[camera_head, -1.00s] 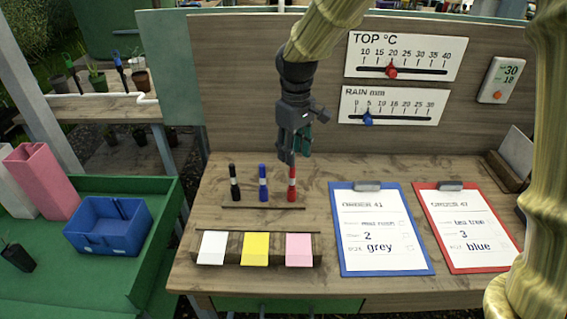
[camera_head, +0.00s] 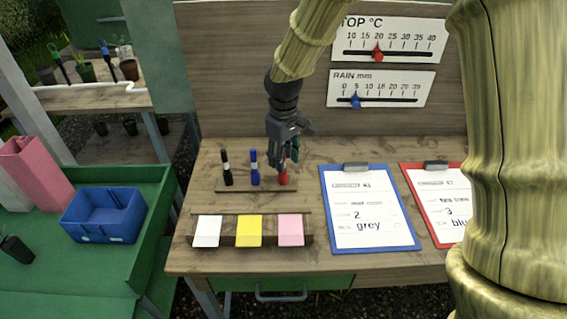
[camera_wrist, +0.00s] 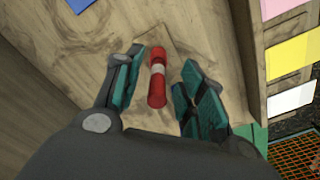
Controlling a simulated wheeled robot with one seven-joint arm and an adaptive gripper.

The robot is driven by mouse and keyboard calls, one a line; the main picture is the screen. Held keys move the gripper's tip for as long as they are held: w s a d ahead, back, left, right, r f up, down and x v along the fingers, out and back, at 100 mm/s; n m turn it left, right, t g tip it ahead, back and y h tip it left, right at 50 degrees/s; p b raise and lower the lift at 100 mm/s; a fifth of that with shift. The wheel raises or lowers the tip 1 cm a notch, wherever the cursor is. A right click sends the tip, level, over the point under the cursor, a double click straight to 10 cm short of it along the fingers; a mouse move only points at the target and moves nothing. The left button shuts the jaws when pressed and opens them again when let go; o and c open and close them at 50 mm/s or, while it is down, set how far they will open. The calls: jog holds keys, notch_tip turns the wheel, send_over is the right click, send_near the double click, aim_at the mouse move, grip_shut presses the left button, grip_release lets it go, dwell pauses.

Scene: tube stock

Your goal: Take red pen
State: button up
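The red pen (camera_head: 283,178) stands upright at the right end of a row of three pens on the wooden bench. In the wrist view the red pen (camera_wrist: 157,84), with a white band, lies between the two teal fingers, with a gap on each side. My gripper (camera_head: 282,160) is lowered over the pen's upper part and hides it in the head view. In the wrist view my gripper (camera_wrist: 155,85) is open around the pen.
A blue pen (camera_head: 255,168) and a black pen (camera_head: 227,169) stand to the left. White, yellow (camera_head: 249,230) and pink cards lie in front. A blue clipboard (camera_head: 326,220) and a red clipboard (camera_head: 411,190) lie to the right. The backboard (camera_head: 225,80) rises behind.

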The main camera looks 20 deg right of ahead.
jog(key=f, duration=0.2)
jog(key=shift+w+f, duration=0.4)
jog(key=shift+s+r, duration=0.15)
jog(key=shift+s, duration=0.1)
jog(key=shift+w, duration=0.1)
jog(key=c, duration=0.7)
grip_shut()
